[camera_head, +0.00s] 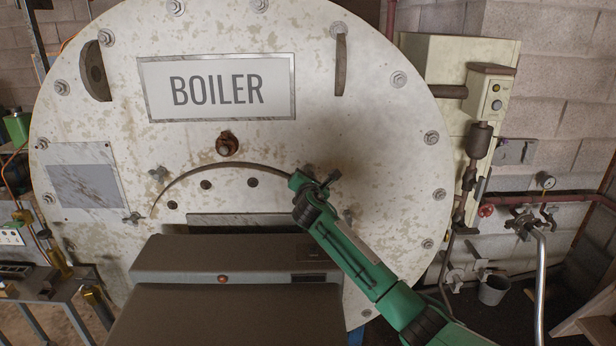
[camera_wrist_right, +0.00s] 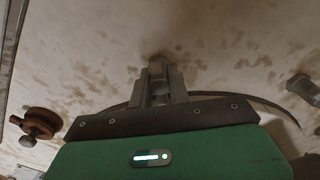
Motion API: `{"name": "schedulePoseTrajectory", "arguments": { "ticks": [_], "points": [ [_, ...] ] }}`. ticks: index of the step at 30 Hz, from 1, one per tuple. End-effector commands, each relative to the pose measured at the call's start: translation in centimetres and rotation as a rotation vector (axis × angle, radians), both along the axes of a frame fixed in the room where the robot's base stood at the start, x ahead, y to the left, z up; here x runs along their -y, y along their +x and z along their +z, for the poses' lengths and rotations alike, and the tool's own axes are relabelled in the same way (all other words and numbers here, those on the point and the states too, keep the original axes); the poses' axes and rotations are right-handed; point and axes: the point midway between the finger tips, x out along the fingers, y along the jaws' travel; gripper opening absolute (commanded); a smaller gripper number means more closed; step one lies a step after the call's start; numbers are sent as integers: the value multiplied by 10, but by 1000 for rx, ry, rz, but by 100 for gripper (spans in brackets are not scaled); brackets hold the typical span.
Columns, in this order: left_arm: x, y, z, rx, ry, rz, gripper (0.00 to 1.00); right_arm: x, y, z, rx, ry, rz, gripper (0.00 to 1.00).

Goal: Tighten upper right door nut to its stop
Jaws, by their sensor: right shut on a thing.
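The boiler door (camera_head: 228,181) is set in the round, worn white boiler front, its curved top edge showing. My right gripper (camera_head: 326,180) is at the door's upper right edge, coming from the lower right. In the right wrist view its fingers (camera_wrist_right: 158,88) are closed around the grey upper right door nut (camera_wrist_right: 157,70). The head view mostly hides this nut behind the gripper. An upper left wing nut (camera_head: 158,174) and a lower left one (camera_head: 132,218) show at the door's left edge. My left gripper is out of view.
A rusty round fitting (camera_head: 227,144) sticks out above the door, below the BOILER sign (camera_head: 219,87). Pipes and valves (camera_head: 530,219) and a bucket (camera_head: 494,289) are at the right. A bench (camera_head: 42,288) is at the left.

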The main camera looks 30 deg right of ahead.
Motion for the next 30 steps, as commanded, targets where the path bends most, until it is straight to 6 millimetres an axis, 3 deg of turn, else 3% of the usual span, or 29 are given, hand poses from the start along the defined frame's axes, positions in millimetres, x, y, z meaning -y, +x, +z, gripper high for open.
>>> {"name": "schedulePoseTrajectory", "arguments": {
  "ticks": [14,15,18,30],
  "points": [
    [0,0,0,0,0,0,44,0,0,-1,4,11,0,0],
    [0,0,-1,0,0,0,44,0,0,-1,4,11,0,24],
    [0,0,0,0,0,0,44,0,0,-1,5,11,0,40],
    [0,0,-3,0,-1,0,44,-3,-5,-2,6,9,0,40]
  ]
}}
